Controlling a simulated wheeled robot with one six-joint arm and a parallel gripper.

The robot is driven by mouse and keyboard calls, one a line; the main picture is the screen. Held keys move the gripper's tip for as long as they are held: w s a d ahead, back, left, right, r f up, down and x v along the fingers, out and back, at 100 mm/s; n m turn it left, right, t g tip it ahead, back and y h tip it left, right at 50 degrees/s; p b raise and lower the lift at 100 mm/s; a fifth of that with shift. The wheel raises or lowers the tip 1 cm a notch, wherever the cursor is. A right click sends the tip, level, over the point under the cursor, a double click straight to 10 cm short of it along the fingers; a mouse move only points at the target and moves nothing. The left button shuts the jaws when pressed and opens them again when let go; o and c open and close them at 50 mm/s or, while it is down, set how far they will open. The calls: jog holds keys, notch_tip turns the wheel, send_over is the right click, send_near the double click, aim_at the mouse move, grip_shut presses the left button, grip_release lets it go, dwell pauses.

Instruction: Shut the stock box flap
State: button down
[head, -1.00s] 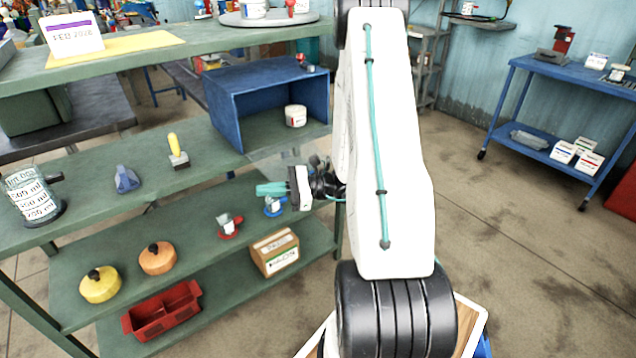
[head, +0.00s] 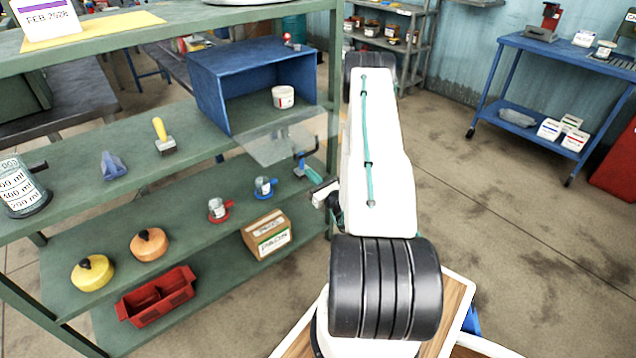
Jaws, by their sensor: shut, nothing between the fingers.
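The blue stock box (head: 216,104) stands on the upper green shelf with its front open towards me. Its clear flap (head: 272,146) sticks out forward from the box's lower front edge and is open. A small white tub (head: 284,97) sits inside the box. My gripper (head: 311,173) is shut and empty, just below and in front of the flap's outer edge. A dark blue bar shows beside the fingertips. I cannot tell whether the fingers touch the flap.
Below the flap, the lower shelf holds a blue-ringed jar (head: 264,187), a red-ringed jar (head: 218,209) and a cardboard box (head: 266,235).

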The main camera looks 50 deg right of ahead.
jog(key=shift+w+d+r, duration=0.1)
jog(key=shift+w+r, duration=0.2)
jog(key=shift+r, duration=0.4)
jog(key=shift+w+r, duration=0.25)
jog(key=shift+r, duration=0.5)
jog(key=shift+w+d+r, duration=0.1)
jog(key=shift+w+r, duration=0.2)
jog(key=shift+r, duration=0.4)
jog(key=shift+r, duration=0.1)
